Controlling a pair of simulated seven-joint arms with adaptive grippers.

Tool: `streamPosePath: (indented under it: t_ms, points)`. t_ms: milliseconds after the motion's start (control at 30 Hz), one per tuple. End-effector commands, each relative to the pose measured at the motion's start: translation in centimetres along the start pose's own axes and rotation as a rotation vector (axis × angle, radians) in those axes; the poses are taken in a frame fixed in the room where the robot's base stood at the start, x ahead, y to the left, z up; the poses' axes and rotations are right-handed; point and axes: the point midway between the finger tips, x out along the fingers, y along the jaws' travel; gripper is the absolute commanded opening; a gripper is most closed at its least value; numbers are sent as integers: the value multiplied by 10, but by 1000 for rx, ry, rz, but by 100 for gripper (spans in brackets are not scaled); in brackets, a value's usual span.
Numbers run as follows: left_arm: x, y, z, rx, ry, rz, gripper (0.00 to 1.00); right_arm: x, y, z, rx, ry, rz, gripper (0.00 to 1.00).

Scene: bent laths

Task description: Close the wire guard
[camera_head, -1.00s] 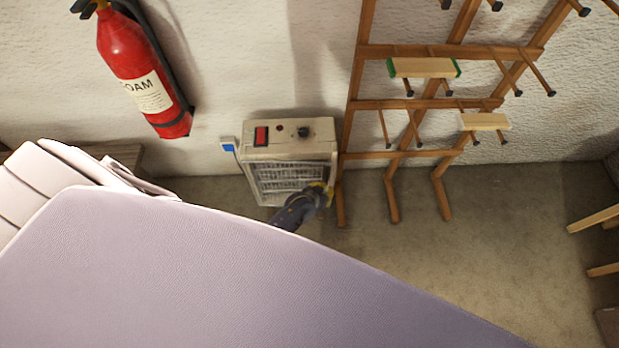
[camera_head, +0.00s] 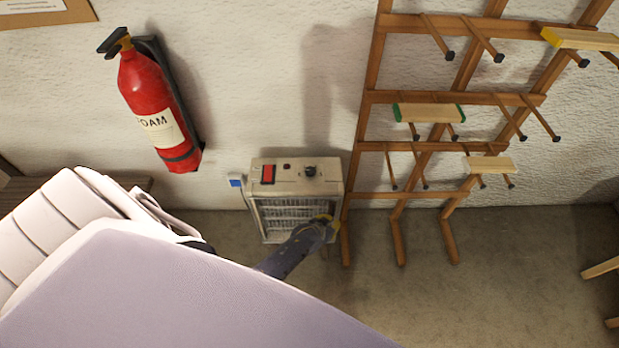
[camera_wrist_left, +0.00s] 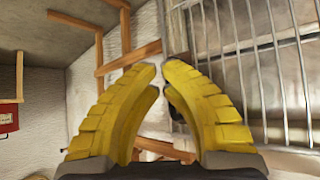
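The heater (camera_head: 297,177) is a pale box with a red switch and a dark knob on top, on the floor against the wall. Its wire guard (camera_head: 285,213) covers the front; I cannot tell how far it stands open. My left gripper (camera_head: 328,220) has yellow fingers and is at the guard's right side. In the left wrist view the guard's bars (camera_wrist_left: 245,50) fill the right, and the fingertips (camera_wrist_left: 161,72) are nearly together with the guard's thin edge bar between them. The fingers hide the contact. My right gripper is not in view.
A wooden peg rack (camera_head: 408,150) with short boards on it leans on the wall just right of the heater. A red fire extinguisher (camera_head: 155,108) hangs at the left. Bare floor (camera_head: 500,260) lies at the right.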

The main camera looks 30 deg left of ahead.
Motion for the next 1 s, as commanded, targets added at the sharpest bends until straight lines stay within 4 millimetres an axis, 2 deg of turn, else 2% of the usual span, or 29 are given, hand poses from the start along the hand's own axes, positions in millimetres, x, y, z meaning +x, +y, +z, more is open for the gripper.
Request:
streamPosePath:
  t_ms: [67, 267, 700, 1000]
  points:
    - [-4, 6, 1, 0, 5, 4, 0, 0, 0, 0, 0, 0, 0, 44]
    - [-25, 25, 23, 7, -3, 12, 0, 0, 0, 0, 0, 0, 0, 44]
    - [-84, 43, 20, 8, -3, 12, 0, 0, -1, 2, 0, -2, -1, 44]
    - [-111, 51, 18, 8, -4, 11, 0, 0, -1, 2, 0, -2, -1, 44]
